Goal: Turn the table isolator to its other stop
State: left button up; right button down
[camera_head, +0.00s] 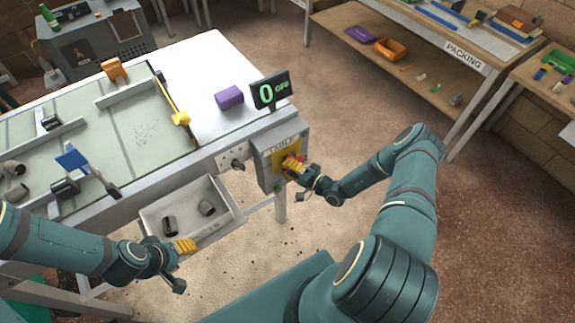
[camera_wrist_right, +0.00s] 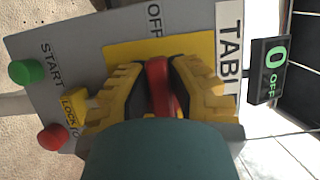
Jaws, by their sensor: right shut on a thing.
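The table isolator is a red handle (camera_wrist_right: 158,85) on a yellow plate (camera_wrist_right: 200,50), on the front of a grey box (camera_head: 265,162) marked TABLE. My right gripper (camera_head: 293,164) is shut on the red handle; in the right wrist view its yellow fingers (camera_wrist_right: 161,88) lie on both sides of it. There the handle runs roughly toward the OFF lettering (camera_wrist_right: 155,20); its lower part is hidden by my gripper. The display (camera_head: 270,91) above the box reads 0 OFF. My left gripper (camera_head: 186,247) hangs by the open drawer; its finger gap is unclear.
A green button (camera_wrist_right: 27,72), a red button (camera_wrist_right: 54,137) and a yellow LOCK tag (camera_wrist_right: 75,105) sit beside the handle. The open drawer (camera_head: 226,221) holds dark cylinders. A purple block (camera_head: 229,97) lies on the table. The floor right of the box is clear.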

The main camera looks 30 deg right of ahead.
jog(key=shift+d, duration=0.15)
jog(key=c, duration=0.9)
grip_release()
jog(key=v, duration=1.2)
